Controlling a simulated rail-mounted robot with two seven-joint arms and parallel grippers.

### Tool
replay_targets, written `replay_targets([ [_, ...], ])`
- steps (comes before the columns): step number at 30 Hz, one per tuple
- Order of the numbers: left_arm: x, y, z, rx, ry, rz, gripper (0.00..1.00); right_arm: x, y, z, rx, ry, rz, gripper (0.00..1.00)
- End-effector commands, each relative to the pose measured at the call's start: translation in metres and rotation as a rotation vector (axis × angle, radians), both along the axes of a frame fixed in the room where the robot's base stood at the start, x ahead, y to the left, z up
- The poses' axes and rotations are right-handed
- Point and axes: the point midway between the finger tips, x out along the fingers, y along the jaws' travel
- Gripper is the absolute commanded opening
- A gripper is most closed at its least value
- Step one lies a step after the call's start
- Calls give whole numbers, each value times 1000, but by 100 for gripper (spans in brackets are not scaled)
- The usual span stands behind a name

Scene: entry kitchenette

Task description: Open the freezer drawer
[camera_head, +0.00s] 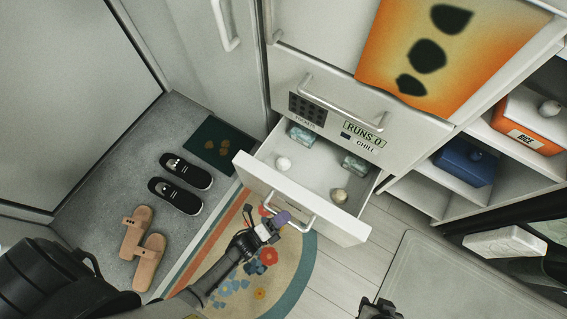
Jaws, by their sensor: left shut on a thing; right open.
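The freezer drawer (345,230) is the low white drawer of the cabinet, and it stands pulled out so its inside shows. In it lie two bluish packs (301,135) (355,165), a white round thing (283,163) and a tan round thing (339,195). Its pale bar handle (302,222) is on the front panel. My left gripper (278,219) is shut on the left part of this handle; the fingers partly hide it. My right gripper (380,308) is open at the bottom edge, mostly cut off, apart from the drawer.
Shelves with an orange box (525,125) and a blue box (465,162) stand right. Sandals (140,240), dark shoes (178,186) and a striped rug (300,268) lie on the floor left.

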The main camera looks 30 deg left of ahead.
Motion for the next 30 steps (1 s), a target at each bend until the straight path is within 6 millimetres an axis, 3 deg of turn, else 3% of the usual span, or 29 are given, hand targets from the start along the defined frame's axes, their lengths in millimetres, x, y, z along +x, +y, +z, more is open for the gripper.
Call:
replay_targets([
  [6,0,0,0,0,-1,-1,0,0,0,0,0,0,0,43],
  [7,0,0,0,0,-1,-1,22,0,0,0,0,0,0,43],
  [14,0,0,0,0,0,-1,44,0,0,0,0,0,0,43],
  [23,-3,1,0,0,1,0,44,0,0,1,0,0,0,43],
  [30,-33,15,-6,0,4,0,44,0,0,9,0,0,0,43],
])
